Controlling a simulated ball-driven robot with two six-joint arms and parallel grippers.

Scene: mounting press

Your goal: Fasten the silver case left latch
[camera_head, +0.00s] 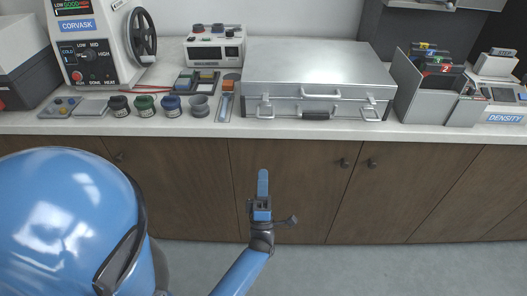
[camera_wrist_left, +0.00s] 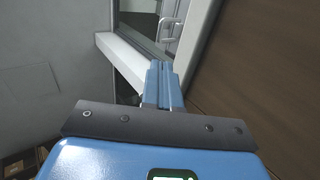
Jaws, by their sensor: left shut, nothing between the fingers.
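The silver case (camera_head: 310,66) lies on the counter with its lid down. Its left latch (camera_head: 265,109) is a small metal loop on the front face; whether it is hooked is too small to tell. My left gripper (camera_head: 262,178) is shut and empty, in front of the cabinet doors, below and apart from the left latch. In the left wrist view its closed fingers (camera_wrist_left: 165,85) point towards the counter edge, with part of the case (camera_wrist_left: 174,22) beyond. My right gripper is out of view.
The white counter (camera_head: 210,127) has a front edge above brown cabinet doors (camera_head: 285,180) with round knobs. Left of the case stand a cup (camera_head: 200,106), several dark jars (camera_head: 145,107) and a press (camera_head: 100,40). A grey holder (camera_head: 408,90) stands close on the right.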

